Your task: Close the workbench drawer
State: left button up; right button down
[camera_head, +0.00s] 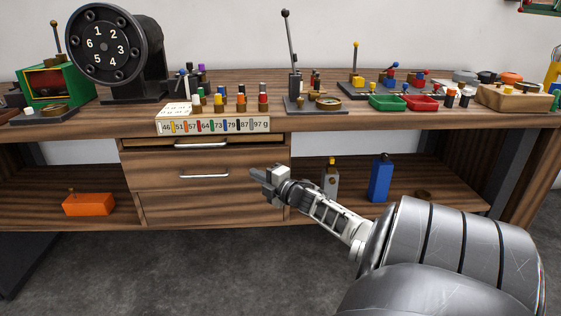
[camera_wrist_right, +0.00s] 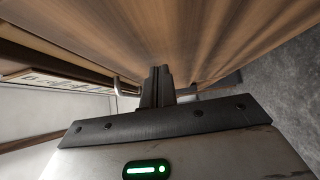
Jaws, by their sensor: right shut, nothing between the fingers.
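The workbench drawers are under the middle of the wooden bench. An upper drawer has a silver handle (camera_head: 200,145) just below the bench edge, with a dark gap above it. A wider drawer front (camera_head: 160,170) below it has a second silver handle (camera_head: 204,176) and seems to stand slightly forward; how far either is open I cannot tell. My right gripper (camera_head: 261,175) is shut and empty, in front of the right end of that wider front. In the right wrist view its closed fingers (camera_wrist_right: 157,84) point along wood; contact is unclear. My left gripper is out of view.
The bench top (camera_head: 345,122) carries a numbered dial (camera_head: 106,46), coloured weights, a lever and small trays. An orange box (camera_head: 88,204) lies on the left lower shelf. A blue bottle (camera_head: 380,178) stands on the right shelf. The floor in front is clear.

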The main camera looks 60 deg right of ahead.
pick_arm(q)
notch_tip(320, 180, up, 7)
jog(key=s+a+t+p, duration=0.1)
jog(key=p, duration=0.2)
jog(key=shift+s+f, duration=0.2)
pick_arm(e)
jog(key=s+a, duration=0.4)
jog(key=s, duration=0.7)
jog(key=shift+s+a+f, duration=0.2)
jog(key=shift+s+a, duration=0.05)
jog(key=shift+s, duration=0.05)
jog(key=shift+a, duration=0.1)
